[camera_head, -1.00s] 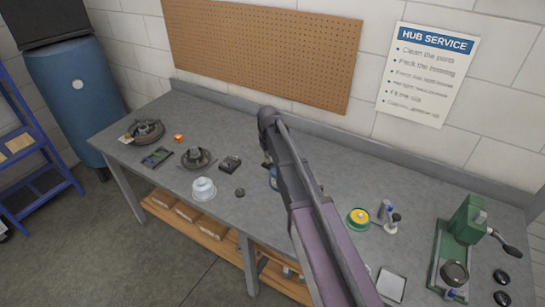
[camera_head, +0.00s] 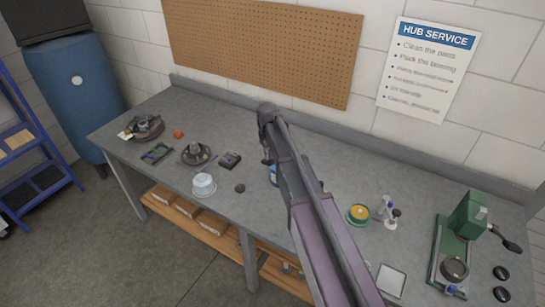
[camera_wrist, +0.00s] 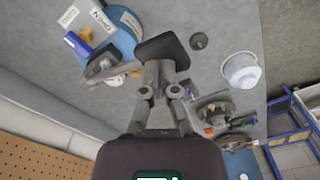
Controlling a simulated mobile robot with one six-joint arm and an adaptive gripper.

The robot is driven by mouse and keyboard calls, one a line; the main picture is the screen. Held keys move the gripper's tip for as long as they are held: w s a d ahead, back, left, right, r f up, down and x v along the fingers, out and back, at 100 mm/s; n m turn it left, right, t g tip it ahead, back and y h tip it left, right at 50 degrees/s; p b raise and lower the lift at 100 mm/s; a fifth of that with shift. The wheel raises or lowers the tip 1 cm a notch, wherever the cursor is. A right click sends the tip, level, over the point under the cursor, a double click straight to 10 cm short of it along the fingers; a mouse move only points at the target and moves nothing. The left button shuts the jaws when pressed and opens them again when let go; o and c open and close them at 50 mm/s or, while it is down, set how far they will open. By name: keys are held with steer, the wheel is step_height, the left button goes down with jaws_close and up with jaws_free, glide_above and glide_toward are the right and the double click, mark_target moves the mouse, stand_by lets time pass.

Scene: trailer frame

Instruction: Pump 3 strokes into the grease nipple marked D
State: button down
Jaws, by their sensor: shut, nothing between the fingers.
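I cannot make out a grease nipple marked D in either view. My gripper (camera_wrist: 162,52) is shut and empty above the bench in the wrist view. Its dark fingertips are close together. In the head view my arm hides most of what lies beneath it. A blue round item (camera_wrist: 127,22) with white labels lies beside and partly behind the fingertips in the wrist view; only its edge (camera_head: 273,175) shows past my arm in the head view. Hub-like parts stand on the left of the bench, including a dark flanged one (camera_head: 196,155). Any letters on them are too small to read.
The grey bench (camera_head: 330,165) also bears a white tub (camera_head: 204,185), a small dark box (camera_head: 230,160), a yellow-and-green round tin (camera_head: 358,214), small bottles (camera_head: 386,208), a white tray (camera_head: 391,280) and a green press (camera_head: 462,230). A pegboard (camera_head: 260,50) hangs behind.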

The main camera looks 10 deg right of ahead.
mark_target(267, 164)
steer(key=shift+s+a+f+b, duration=0.15)
steer(key=shift+s+f+b, duration=0.1)
steer(key=shift+f+b, duration=0.5)
steer(key=shift+f, duration=0.15)
steer(key=shift+s+a+f+b, duration=0.15)
steer(key=shift+f+b, duration=0.95)
steer(key=shift+f, duration=0.1)
steer(key=shift+f+b, duration=1.1)
steer(key=shift+b, duration=0.1)
